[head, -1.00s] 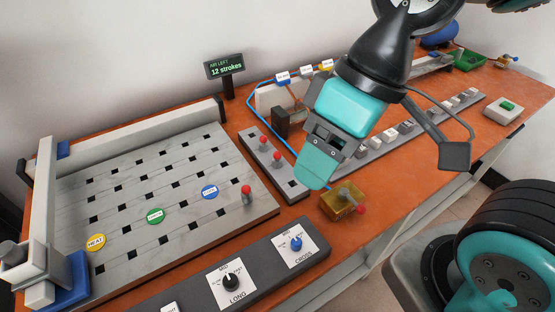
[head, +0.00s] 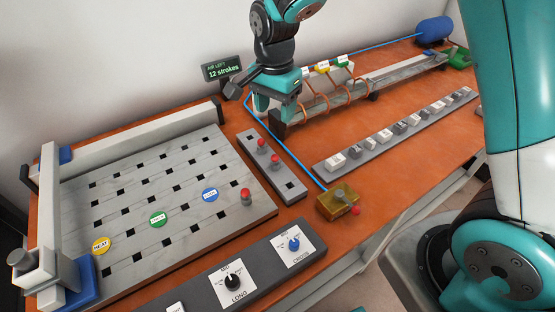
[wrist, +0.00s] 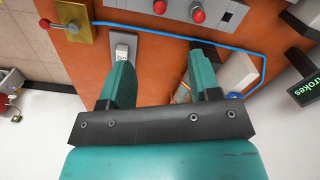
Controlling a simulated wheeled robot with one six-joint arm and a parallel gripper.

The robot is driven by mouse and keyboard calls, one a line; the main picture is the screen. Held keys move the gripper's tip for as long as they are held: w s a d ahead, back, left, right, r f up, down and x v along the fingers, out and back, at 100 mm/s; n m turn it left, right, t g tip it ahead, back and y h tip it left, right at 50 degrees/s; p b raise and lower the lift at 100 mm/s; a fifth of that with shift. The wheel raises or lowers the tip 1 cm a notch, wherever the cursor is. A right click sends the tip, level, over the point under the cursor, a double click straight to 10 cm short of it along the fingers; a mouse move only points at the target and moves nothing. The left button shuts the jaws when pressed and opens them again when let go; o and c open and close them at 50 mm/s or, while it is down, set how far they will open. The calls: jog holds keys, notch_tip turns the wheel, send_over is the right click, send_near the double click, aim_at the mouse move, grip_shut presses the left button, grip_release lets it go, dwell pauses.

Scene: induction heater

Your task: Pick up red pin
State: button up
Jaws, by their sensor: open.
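Red-headed pins stand in the grey rack (head: 292,188): one toward the back (head: 262,145), another just in front of it (head: 275,160). A third red pin (head: 246,196) stands on the right edge of the slotted grey plate (head: 190,243). In the wrist view, two red pin heads (wrist: 160,7) (wrist: 197,14) show at the top edge, beyond my fingertips. My gripper (head: 268,112) is above the table behind the rack, pointing down. Its teal fingers (wrist: 160,72) are apart, with nothing held between them.
A brass box (head: 338,200) with a red-knobbed lever stands right of the rack; a blue hose runs to it. A row of grey blocks (head: 400,128), coils on a rail (head: 350,92) and the air display (head: 222,69) stand nearby. Bare orange table lies between.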

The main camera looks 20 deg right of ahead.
aim_at(274, 155)
notch_tip(274, 155, down, 12)
jog(key=shift+r+p, duration=0.15)
jog(key=shift+p, duration=0.8)
jog(key=shift+w+a+f+p, duration=0.1)
jog(key=shift+f+p, duration=0.85)
jog(key=shift+f, duration=1.7)
jog(key=c, duration=1.1)
jog(key=shift+o, duration=0.2)
